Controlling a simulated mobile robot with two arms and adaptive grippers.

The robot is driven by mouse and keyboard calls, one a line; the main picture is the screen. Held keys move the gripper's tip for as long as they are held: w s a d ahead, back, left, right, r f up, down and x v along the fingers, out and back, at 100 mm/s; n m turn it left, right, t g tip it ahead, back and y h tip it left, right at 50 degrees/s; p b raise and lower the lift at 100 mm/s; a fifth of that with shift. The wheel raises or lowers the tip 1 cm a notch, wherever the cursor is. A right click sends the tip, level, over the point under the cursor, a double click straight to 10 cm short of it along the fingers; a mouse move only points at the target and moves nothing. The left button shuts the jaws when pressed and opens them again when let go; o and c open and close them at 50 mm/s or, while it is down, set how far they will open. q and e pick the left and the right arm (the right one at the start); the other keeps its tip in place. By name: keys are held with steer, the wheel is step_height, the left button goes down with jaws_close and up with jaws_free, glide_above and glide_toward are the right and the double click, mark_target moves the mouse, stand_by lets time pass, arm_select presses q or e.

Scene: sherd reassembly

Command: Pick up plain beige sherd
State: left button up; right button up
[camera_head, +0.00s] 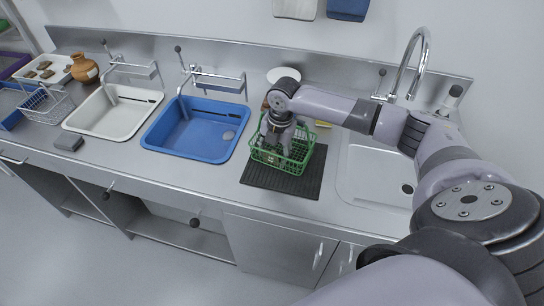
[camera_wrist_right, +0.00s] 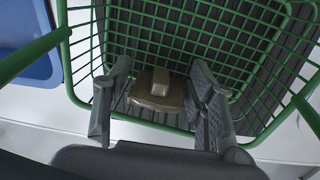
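The plain beige sherd (camera_wrist_right: 157,91) lies in the green wire basket (camera_wrist_right: 172,26), seen in the right wrist view. It looks like a small tan piece with a lighter raised part. My right gripper (camera_wrist_right: 160,98) is open inside the basket, with one finger on each side of the sherd. The fingers appear not to touch it. In the head view my right gripper (camera_head: 275,135) reaches down into the green basket (camera_head: 297,150), and the arm and gripper hide the sherd. My left gripper is not in view.
The basket stands on a black ribbed mat (camera_head: 285,184). A blue basin (camera_head: 198,150) is to its left and a white basin (camera_head: 110,128) farther left. A sink (camera_head: 370,172) with a tall tap is to the right. The basket's wire walls surround my gripper.

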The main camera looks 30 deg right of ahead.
steer(key=c, duration=1.1)
